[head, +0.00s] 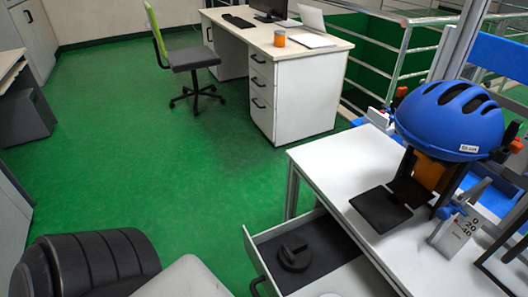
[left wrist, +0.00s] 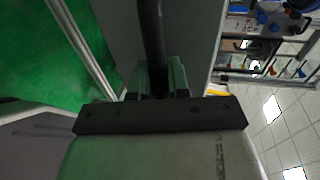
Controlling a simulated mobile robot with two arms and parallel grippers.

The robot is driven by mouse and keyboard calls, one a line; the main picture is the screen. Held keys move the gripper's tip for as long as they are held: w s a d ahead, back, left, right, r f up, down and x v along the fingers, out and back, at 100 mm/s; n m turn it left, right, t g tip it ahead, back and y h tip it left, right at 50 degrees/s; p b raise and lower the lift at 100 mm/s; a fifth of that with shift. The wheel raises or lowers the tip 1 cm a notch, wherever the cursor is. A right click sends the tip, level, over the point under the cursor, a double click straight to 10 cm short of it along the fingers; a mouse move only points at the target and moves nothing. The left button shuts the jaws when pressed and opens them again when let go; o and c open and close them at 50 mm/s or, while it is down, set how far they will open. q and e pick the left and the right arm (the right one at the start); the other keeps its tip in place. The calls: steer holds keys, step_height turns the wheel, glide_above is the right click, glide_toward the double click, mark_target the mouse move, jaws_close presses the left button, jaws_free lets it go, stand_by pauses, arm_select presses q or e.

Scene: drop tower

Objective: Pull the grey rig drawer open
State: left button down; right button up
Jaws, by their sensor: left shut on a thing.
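The grey rig drawer (head: 258,248) stands pulled out from under the white rig table (head: 335,165), at the bottom centre of the head view. A dark round part (head: 294,256) lies inside it on a black liner. The drawer's black bar handle (head: 257,287) shows partly at the bottom edge. In the left wrist view, my left gripper (left wrist: 157,78) is shut on the black handle (left wrist: 153,35), with a finger on each side. The grey drawer front (left wrist: 195,40) is behind it. My left gripper's fingers are out of the head view. My right gripper is in neither view.
A blue helmet (head: 449,118) sits on the rig above the table, over a black plate (head: 380,208). A white desk (head: 292,75) and a green-backed chair (head: 184,58) stand further back.

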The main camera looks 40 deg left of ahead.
arm_select(q)
steer(key=c, duration=1.1)
jaws_free()
steer(key=v, duration=1.1)
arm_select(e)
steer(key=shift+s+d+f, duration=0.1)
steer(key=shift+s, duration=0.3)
arm_select(q)
steer(key=shift+f, duration=0.1)
